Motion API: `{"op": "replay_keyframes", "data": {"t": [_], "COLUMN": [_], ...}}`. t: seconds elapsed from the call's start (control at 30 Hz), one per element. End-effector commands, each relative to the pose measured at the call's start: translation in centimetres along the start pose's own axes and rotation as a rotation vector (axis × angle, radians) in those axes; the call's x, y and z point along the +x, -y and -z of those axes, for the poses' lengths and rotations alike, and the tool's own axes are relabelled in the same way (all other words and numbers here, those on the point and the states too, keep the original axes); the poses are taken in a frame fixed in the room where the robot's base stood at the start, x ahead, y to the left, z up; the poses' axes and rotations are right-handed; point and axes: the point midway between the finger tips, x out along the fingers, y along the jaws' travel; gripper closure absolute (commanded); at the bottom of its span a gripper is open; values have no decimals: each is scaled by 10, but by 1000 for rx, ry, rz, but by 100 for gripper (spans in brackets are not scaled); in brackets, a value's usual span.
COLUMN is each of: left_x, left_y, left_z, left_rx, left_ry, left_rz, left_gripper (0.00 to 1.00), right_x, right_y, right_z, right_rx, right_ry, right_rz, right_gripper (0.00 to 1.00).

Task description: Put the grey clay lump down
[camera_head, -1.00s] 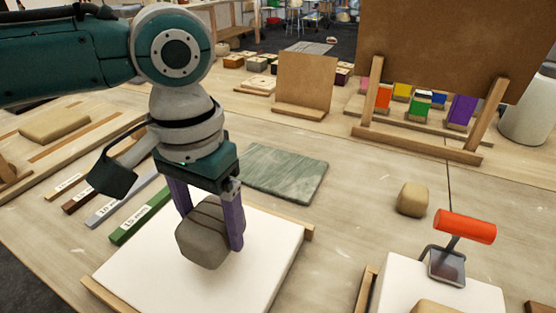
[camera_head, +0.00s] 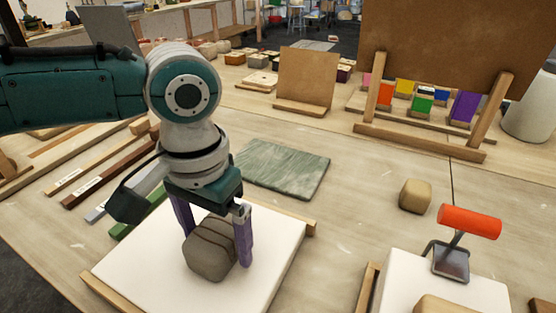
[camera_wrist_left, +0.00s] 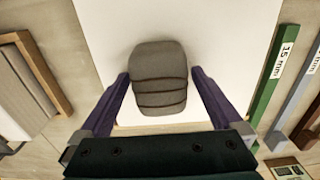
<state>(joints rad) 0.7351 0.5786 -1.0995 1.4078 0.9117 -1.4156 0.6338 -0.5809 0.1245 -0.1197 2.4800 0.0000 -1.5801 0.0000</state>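The grey clay lump (camera_head: 209,250), a rounded block with dark lines around it, sits at the white slab (camera_head: 262,262) and looks to rest on it. In the left wrist view the lump (camera_wrist_left: 159,80) lies between the fingers. My left gripper (camera_head: 215,240) points down over the lump, one finger on each side. In the left wrist view this gripper (camera_wrist_left: 160,80) looks slightly open, with narrow gaps beside the lump. The lump's underside is hidden. My right gripper is not in view.
A green marbled slab (camera_head: 282,168) lies behind. A tan block (camera_head: 415,196) and a red-handled tool (camera_head: 468,222) are at the right, the tool on another white slab (camera_head: 395,288). Labelled strips (camera_head: 110,172) lie at the left. A wooden stand (camera_head: 420,142) stands at the back.

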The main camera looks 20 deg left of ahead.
Motion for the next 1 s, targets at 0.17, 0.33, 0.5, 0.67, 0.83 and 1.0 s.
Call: {"op": "replay_keyframes", "data": {"t": [0.17,0.33,0.5,0.67,0.83,1.0], "left_x": [-4,-30,-69,-101,-119,-107], "left_y": [0,0,0,0,0,-24], "left_z": [0,1,1,1,0,-12], "left_rx": [0,1,1,1,0,85], "left_ry": [-1,-3,-4,-3,-1,-21], "left_rz": [0,-1,-2,-2,-2,-45], "left_gripper": [0,0,0,0,0,0], "right_x": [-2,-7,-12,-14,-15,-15], "right_y": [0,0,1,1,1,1], "right_z": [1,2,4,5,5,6], "right_rx": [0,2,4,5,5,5], "right_ry": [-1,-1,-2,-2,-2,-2], "right_rz": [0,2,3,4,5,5], "right_gripper": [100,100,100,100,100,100]}}
